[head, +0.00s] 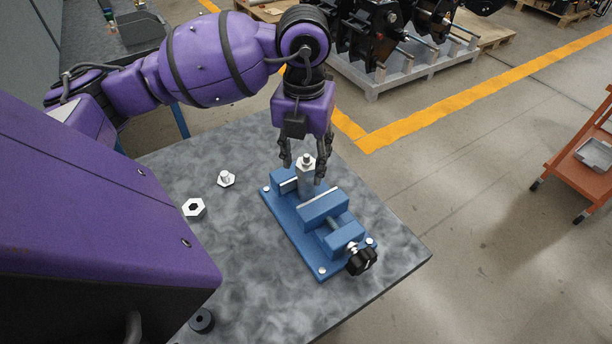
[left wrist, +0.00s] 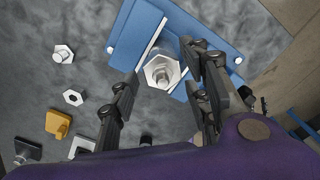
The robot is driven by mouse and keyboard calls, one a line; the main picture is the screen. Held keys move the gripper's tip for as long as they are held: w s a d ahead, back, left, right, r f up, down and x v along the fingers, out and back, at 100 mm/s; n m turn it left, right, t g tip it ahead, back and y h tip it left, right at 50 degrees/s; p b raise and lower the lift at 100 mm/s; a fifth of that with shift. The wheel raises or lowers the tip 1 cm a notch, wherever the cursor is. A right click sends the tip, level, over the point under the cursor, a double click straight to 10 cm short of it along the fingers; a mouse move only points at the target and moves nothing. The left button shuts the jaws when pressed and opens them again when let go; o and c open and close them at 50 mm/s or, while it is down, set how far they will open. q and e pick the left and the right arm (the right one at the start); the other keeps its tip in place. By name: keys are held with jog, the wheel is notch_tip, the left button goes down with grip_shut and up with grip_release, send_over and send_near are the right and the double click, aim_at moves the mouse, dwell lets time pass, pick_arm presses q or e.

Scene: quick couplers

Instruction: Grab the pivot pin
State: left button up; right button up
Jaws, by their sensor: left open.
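A silver part with a hex collar and a short round stud on top, which looks like the pivot pin (head: 307,160), stands upright in the blue vise (head: 311,222). In the left wrist view the pin (left wrist: 161,74) sits between the vise jaws, and the vise (left wrist: 138,32) lies around it. My left gripper (head: 304,171) points down over the vise, open, with one finger on each side of the pin. In the left wrist view the gripper (left wrist: 162,68) shows a gap between each finger and the pin. My right gripper is not in view.
A smaller hex-based stud (head: 226,179) and a hex nut (head: 194,208) lie left of the vise on the grey table (head: 385,258). A yellow part (left wrist: 58,123) and a white part (left wrist: 82,147) lie nearby. A black knob (head: 361,261) sticks out at the vise's front.

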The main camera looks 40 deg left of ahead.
aim_at(306, 184)
pick_arm(q)
jog(key=f, duration=0.3)
jog(key=shift+a+f, duration=0.2)
jog(key=shift+f, duration=0.05)
grip_shut()
jog(key=shift+w+r, duration=0.1)
